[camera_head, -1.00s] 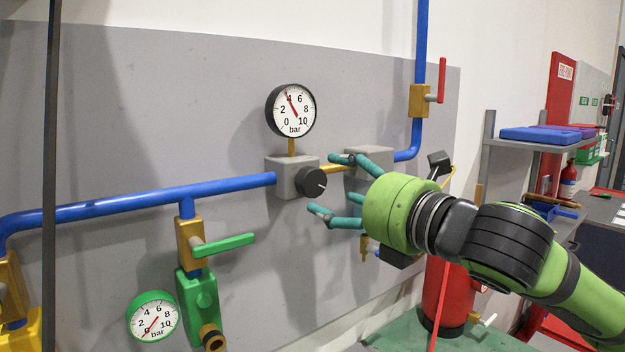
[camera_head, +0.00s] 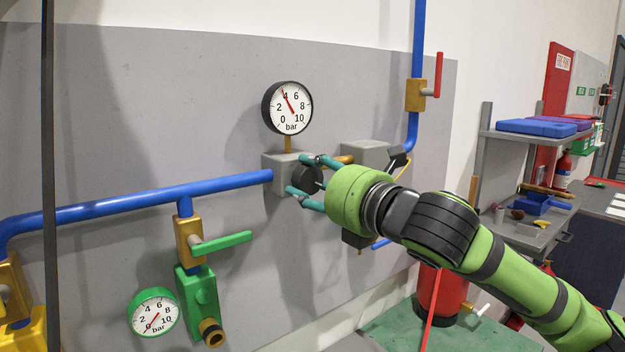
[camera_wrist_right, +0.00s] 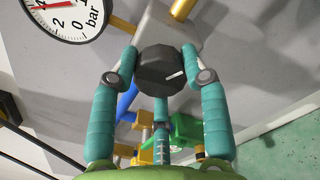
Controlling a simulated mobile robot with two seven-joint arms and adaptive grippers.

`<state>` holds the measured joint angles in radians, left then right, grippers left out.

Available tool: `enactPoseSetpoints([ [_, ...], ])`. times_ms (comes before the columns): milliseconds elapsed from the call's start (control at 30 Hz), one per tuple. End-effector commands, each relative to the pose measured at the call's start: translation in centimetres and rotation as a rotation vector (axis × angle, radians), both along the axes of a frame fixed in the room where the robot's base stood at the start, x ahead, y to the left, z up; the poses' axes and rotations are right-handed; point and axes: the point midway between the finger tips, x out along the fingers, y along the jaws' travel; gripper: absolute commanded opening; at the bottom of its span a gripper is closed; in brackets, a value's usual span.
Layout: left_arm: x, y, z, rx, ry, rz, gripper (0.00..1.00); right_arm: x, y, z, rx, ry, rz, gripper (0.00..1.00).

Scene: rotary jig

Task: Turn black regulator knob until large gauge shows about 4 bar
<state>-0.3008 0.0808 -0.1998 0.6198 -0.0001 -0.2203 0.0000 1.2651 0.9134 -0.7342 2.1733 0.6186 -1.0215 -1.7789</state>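The black regulator knob (camera_head: 305,180) sits on the front of a grey block (camera_head: 278,174) on the blue pipe. Its white mark points right and slightly up in the right wrist view (camera_wrist_right: 160,72). My right gripper (camera_head: 299,175) has its teal fingers around the knob, with fingertips at its opposite sides; they look closed on it, and the knob fills the gap in the right wrist view (camera_wrist_right: 160,55). The large gauge (camera_head: 288,108) stands above the block, its red needle at about 4 bar. My left gripper is not in view.
A green small gauge (camera_head: 155,314), reading near 0, and a green-handled valve (camera_head: 221,242) are lower left. A red-handled valve (camera_head: 416,95) is on the pipe upper right. A grey box (camera_head: 365,155) sits right of the regulator. A red cylinder (camera_head: 443,296) stands below my arm.

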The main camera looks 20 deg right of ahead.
Motion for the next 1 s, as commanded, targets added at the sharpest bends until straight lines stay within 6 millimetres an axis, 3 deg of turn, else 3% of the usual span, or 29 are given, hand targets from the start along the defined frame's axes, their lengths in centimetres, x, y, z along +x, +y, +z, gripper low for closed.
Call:
enactPoseSetpoints([
  [200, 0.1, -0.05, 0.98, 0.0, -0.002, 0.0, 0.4, 0.01, -0.11, 0.34, 0.078, 0.024, -0.003, 0.13],
  [467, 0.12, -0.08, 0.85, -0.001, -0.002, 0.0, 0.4, 0.0, -0.15, 0.3, 0.091, 0.025, -0.003, 0.13],
  [500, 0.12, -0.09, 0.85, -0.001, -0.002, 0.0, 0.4, 0.0, -0.15, 0.31, 0.091, 0.025, -0.003, 0.5],
  [567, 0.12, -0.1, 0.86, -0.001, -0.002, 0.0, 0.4, 0.0, -0.15, 0.3, 0.091, 0.025, -0.003, 0.69],
  [1000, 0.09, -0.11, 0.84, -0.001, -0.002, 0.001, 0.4, -0.74, -0.45, 0.17, 0.089, 0.028, -0.003, 0.69],
])
